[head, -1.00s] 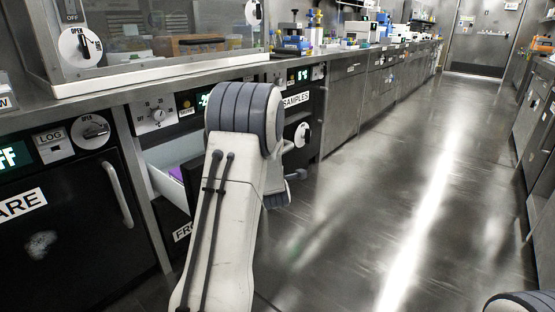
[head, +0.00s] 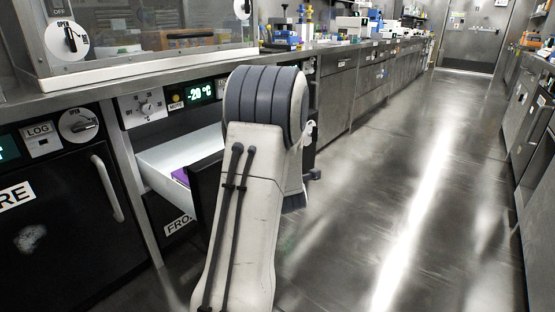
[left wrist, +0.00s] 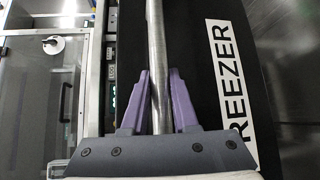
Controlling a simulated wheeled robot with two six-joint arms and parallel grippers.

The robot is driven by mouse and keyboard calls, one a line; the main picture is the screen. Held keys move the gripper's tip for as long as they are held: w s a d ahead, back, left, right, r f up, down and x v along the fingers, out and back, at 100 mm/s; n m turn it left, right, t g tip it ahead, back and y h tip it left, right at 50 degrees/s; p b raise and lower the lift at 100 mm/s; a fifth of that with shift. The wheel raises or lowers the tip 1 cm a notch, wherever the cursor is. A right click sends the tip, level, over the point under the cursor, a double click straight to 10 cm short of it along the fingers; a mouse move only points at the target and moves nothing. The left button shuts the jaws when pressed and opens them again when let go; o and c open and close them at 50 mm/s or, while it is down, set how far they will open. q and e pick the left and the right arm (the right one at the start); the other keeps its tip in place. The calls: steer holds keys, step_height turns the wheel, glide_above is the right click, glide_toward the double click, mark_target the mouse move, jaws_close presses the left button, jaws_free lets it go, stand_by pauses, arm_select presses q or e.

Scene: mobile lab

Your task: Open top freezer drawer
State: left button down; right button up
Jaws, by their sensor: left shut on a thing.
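The top freezer drawer (head: 165,155) is pulled out from under the counter, and its white inside shows in the head view. A purple thing (head: 181,177) lies in it. In the left wrist view the black drawer front (left wrist: 195,60) carries a label ending "REEZER" (left wrist: 231,80). My left gripper (left wrist: 160,98) has its purple fingers on either side of the metal handle bar (left wrist: 155,40) and is shut on it. In the head view my left arm hides that gripper, the handle and part of the drawer front. My right gripper is not in view.
A "-20 °C" display (head: 201,91) and a dial (head: 145,106) sit above the drawer. A black cabinet with a handle (head: 107,188) stands at the left. The aisle floor (head: 400,190) is clear to the right.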

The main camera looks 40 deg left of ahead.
arm_select(q)
steer(key=shift+w+d, duration=0.15)
steer(key=shift+w, duration=0.1)
steer(key=c, duration=0.7)
jaws_free()
steer(key=shift+s, duration=0.1)
steer(key=shift+b+v, duration=0.9)
steer(key=shift+v, duration=4.3)
